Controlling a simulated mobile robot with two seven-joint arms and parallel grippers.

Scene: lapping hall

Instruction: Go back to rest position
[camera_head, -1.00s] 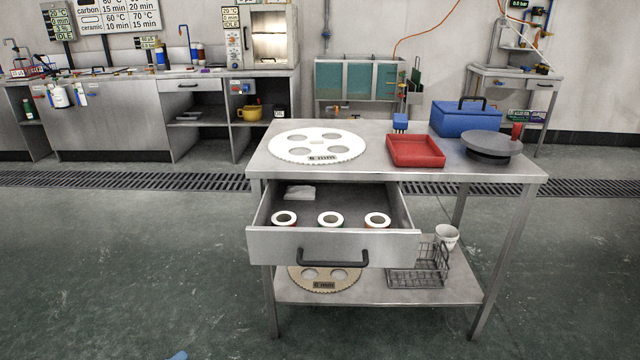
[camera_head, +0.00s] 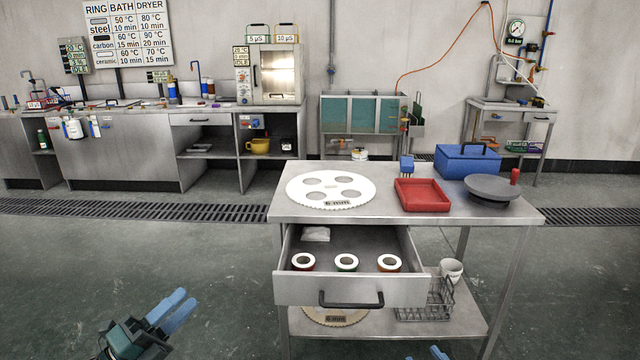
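My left gripper (camera_head: 182,300) is at the lower left, above the floor and left of the bench. Its two blue fingers lie side by side and point up and right, with nothing seen between them. From this angle I cannot tell whether there is a gap. Of my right gripper (camera_head: 424,357), only blue fingertips show at the bottom edge, below the bench. They look apart, with nothing seen between them. Both grippers are clear of the bench (camera_head: 375,203) in this view.
The bench's drawer (camera_head: 350,291) stands open toward me, holding several white-topped rings. On top are a toothed white disc (camera_head: 330,180), a red tray (camera_head: 423,196), a blue box (camera_head: 468,162) and a grey round plate (camera_head: 493,188). Floor to the left is free.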

